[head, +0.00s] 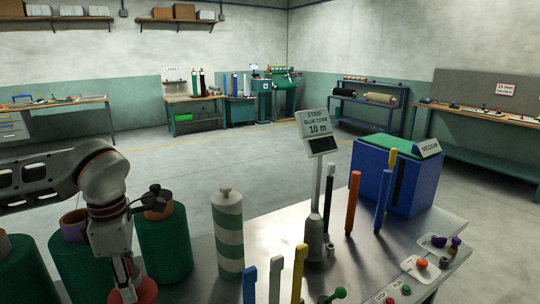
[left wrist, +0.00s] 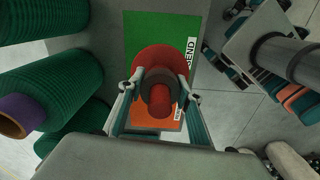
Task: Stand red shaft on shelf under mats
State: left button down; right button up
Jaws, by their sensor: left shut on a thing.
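My left gripper (head: 122,276) reaches down at the lower left of the head view, beside the green rolls. Its fingers are shut on the red shaft (head: 142,292), whose wide red part shows at the bottom of the head view. In the left wrist view the red shaft (left wrist: 160,100) is seen nearly end-on between the fingertips, with a broad red disc and a darker ring. Beneath it lie a green mat (left wrist: 143,30) and an orange area (left wrist: 150,113), with white lettered labels. Whether the shaft touches them I cannot tell. My right gripper is out of view.
Open floor lies behind.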

aim_at(141, 299)
pick_arm(q)
jog(key=m, duration=0.2)
jog(key=f+m, duration=0.1)
jog(key=m, duration=0.1)
jog(key=d+m, duration=0.1)
jog(key=shift+s+d+f+m, duration=0.1)
jog(key=shift+s+f+m, duration=0.2)
jog(key=shift+f+m, duration=0.1)
jog(key=m, duration=0.1)
jog(key=f+m, duration=0.1)
jog(key=m, duration=0.1)
jog(key=d+m, duration=0.1)
jog(key=m, duration=0.1)
jog(key=shift+s+f, duration=0.3)
jog(key=m, duration=0.2)
jog(key=f+m, duration=0.1)
jog(key=m, duration=0.1)
jog(key=s+d+m, duration=0.1)
jog(key=shift+d+f+m, duration=0.1)
jog(key=shift+f+m, duration=0.25)
jog(key=shift+m, duration=0.05)
jog(key=m, duration=0.2)
jog(key=f+m, duration=0.1)
jog(key=m, duration=0.1)
jog(key=s+d+m, duration=0.1)
jog(key=m, duration=0.1)
jog(key=shift+f, duration=0.35)
